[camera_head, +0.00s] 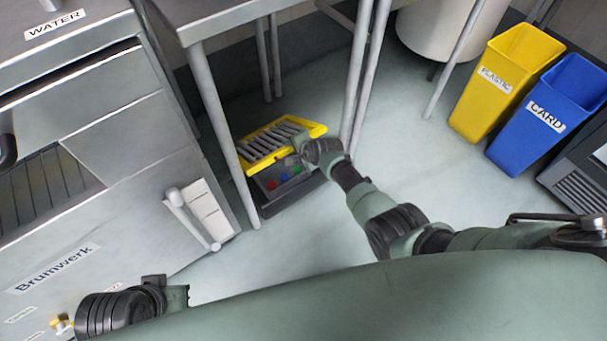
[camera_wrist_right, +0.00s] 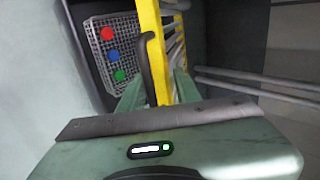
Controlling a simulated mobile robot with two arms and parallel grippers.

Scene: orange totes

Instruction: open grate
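The grate (camera_head: 268,146) has a yellow frame and grey bars. It is tilted up over a dark box (camera_head: 268,207) on the floor under the table, and the box's front shows uncovered. Red, blue and green round things lie in the box on a mesh (camera_wrist_right: 98,28). My right gripper (camera_head: 297,158) is at the grate's raised edge. In the right wrist view, the yellow frame (camera_wrist_right: 152,45) and a black handle (camera_wrist_right: 146,75) run between its converging fingers (camera_wrist_right: 157,80), which appear closed on them. Fingertip contact is partly hidden.
Metal table legs (camera_head: 222,130) stand left and right of the box. A grey machine (camera_head: 110,140) is at the left. A yellow plastic bin (camera_head: 495,85) and a blue card bin (camera_head: 548,118) stand at the right. The floor in front of the box is clear.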

